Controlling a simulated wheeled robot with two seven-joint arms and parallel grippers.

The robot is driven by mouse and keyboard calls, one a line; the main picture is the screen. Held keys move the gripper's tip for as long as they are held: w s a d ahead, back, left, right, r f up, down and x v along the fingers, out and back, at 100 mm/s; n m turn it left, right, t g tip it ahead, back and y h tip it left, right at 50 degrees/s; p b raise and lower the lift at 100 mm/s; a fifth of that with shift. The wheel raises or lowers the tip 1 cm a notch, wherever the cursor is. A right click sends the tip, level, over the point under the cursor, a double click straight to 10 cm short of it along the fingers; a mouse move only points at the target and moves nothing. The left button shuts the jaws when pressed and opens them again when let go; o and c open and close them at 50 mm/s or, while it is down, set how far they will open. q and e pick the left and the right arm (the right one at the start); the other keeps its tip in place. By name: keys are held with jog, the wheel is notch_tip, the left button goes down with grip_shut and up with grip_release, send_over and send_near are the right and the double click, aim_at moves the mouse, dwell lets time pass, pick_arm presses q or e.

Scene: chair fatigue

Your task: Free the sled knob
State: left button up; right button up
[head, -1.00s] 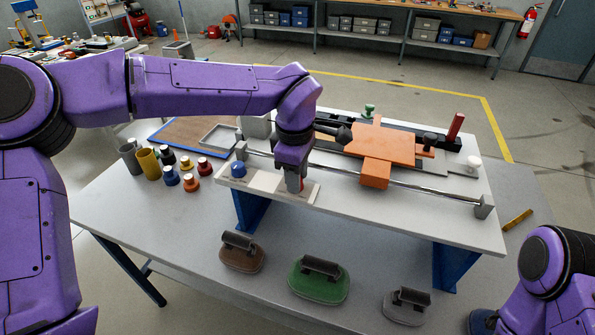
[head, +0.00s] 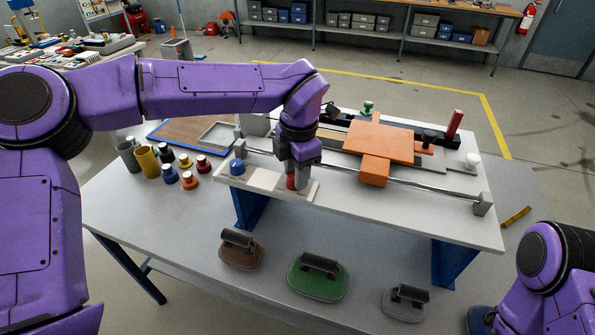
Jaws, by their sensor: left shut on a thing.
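My left gripper (head: 292,180) points down at the right end of a pale strip (head: 262,180) on the raised white bench. It is shut on a small red knob (head: 291,182), which shows low between the fingers; they hide most of it. A blue knob (head: 237,167) stands at the strip's left end. The orange sled (head: 379,141) lies across the rails, right of my gripper and apart from it. A red upright handle (head: 454,123) stands at the far right of the bench. A white knob (head: 472,160) and a green knob (head: 367,107) also show. My right gripper is out of view.
Several coloured knobs (head: 190,179) stand on the lower table at left, beside a yellow cup (head: 147,162) and a grey cup (head: 129,156). Brown (head: 240,254), green (head: 316,282) and grey (head: 405,306) handled pads lie in front. A metal rail (head: 408,186) crosses the bench.

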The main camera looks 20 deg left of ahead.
pick_arm(q)
jog(key=shift+s+f+n, duration=0.15)
jog(key=shift+f+n, duration=0.2)
jog(key=shift+n, duration=0.25)
jog(key=o, duration=1)
jog(key=shift+a+r, duration=0.1)
jog(key=shift+o, duration=0.2)
notch_tip(320, 180, up, 11)
jog(key=b, duration=0.1)
jog(key=shift+s+d+b, duration=0.15)
jog(key=shift+d+b, duration=0.15)
jog(key=shift+b, duration=0.05)
jog(key=shift+f, duration=0.2)
